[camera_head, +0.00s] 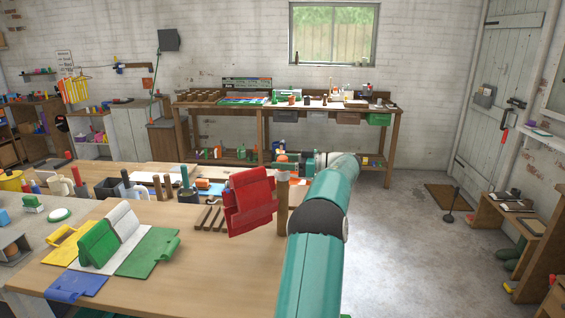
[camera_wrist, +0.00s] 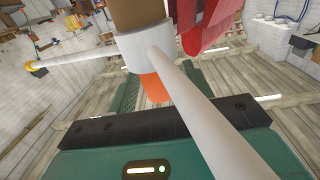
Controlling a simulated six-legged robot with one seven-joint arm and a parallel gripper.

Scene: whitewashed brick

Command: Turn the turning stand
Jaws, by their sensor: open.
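The turning stand appears to be the upright wooden post (camera_head: 283,208) at the right of the near workbench, with a white collar and orange top. A red panelled piece (camera_head: 249,203) is beside the post, seemingly joined to it. In the wrist view the brown post (camera_wrist: 136,14), white collar (camera_wrist: 145,45) and orange tip (camera_wrist: 155,88) show close up. White rods (camera_wrist: 200,115) reach out from the collar, one ending in yellow. My gripper (camera_wrist: 163,75) is open around or just beside the orange tip; contact cannot be told. In the head view my forearm hides part of this area.
Green, white, yellow and blue panels (camera_head: 147,252) lie on the near workbench (camera_head: 215,280) at left. Tools and wooden blocks (camera_head: 163,187) stand along its back. A second bench (camera_head: 225,107) is against the brick wall. Open concrete floor (camera_head: 405,220) lies to the right.

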